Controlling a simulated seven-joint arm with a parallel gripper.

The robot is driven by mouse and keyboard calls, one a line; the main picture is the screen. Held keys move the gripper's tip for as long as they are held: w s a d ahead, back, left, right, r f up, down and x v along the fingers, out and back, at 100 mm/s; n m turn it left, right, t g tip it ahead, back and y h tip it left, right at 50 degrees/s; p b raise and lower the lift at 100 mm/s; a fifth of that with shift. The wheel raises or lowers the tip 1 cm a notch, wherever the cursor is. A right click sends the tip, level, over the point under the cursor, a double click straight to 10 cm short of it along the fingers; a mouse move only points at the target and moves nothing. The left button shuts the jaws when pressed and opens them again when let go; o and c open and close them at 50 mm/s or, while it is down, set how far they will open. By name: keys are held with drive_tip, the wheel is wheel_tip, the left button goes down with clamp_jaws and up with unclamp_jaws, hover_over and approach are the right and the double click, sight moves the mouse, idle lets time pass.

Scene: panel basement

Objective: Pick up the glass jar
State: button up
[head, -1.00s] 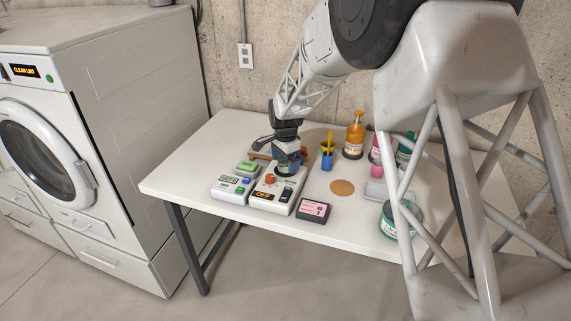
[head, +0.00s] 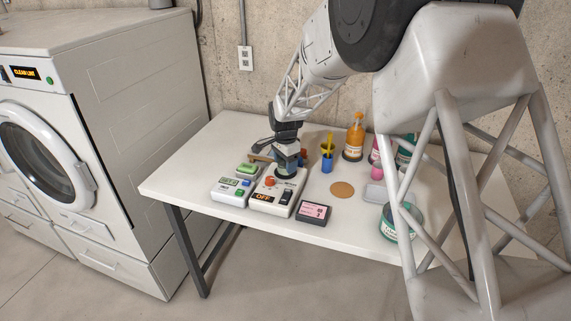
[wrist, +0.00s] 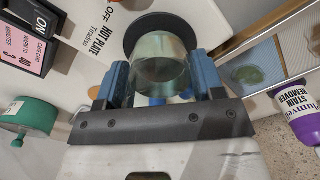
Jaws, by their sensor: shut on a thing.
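The glass jar (wrist: 160,68) is a clear, greenish round vessel between my gripper's two blue fingers in the wrist view. My gripper (wrist: 160,82) is shut on it, one finger on each side. The jar is over the round black plate (wrist: 143,28) of the white hot plate. I cannot tell whether it touches the plate. The jar is mostly hidden there.
A white device (head: 231,191) is close on the left.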

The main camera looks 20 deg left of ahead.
drive_tip(key=shift+r, duration=0.3)
drive_tip(key=shift+r, duration=1.3)
drive_tip(key=shift+s+d+r, duration=0.1)
drive_tip(key=shift+r, duration=0.1)
drive_tip(key=s+d+r, duration=0.1)
drive_tip(key=s+d, duration=0.7)
drive_tip(key=s, duration=0.5)
drive_tip(key=shift+r, duration=0.2)
drive_tip(key=shift+s, duration=0.25)
drive_tip(key=shift+w, duration=0.1)
idle(0.6)
drive_tip(key=w+a, duration=0.2)
drive_tip(key=w, duration=1)
drive_tip(key=w+a, duration=0.3)
drive_tip(key=w, duration=0.9)
drive_tip(key=w+a, duration=0.3)
drive_tip(key=w, duration=0.9)
drive_tip(key=shift+w+r+m, duration=0.3)
drive_tip(key=shift+w+r, duration=0.1)
